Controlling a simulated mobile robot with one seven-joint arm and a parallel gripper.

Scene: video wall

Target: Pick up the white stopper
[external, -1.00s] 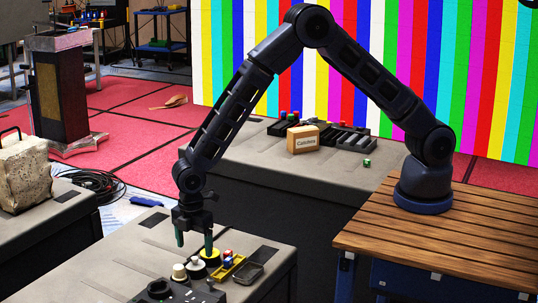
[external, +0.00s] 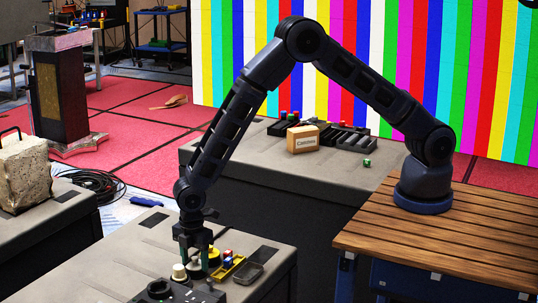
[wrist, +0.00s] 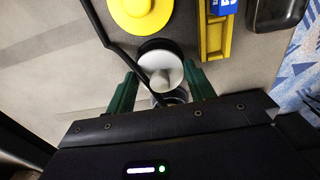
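The white stopper (wrist: 168,68) has a round white top with a small knob on a dark base. In the wrist view it stands between the two green fingers of my gripper (wrist: 162,88). The fingers are spread apart on either side of it, and I see no clear contact. In the external view my gripper (external: 195,262) is low over the table, its fingers pointing down and largely hiding the stopper.
A yellow round piece (wrist: 141,12) lies close beyond the stopper. A yellow tray (wrist: 213,45) with a blue block (wrist: 224,5) and a dark tray (wrist: 277,12) are to the right. A cream-topped piece (external: 179,272) stands left of my gripper.

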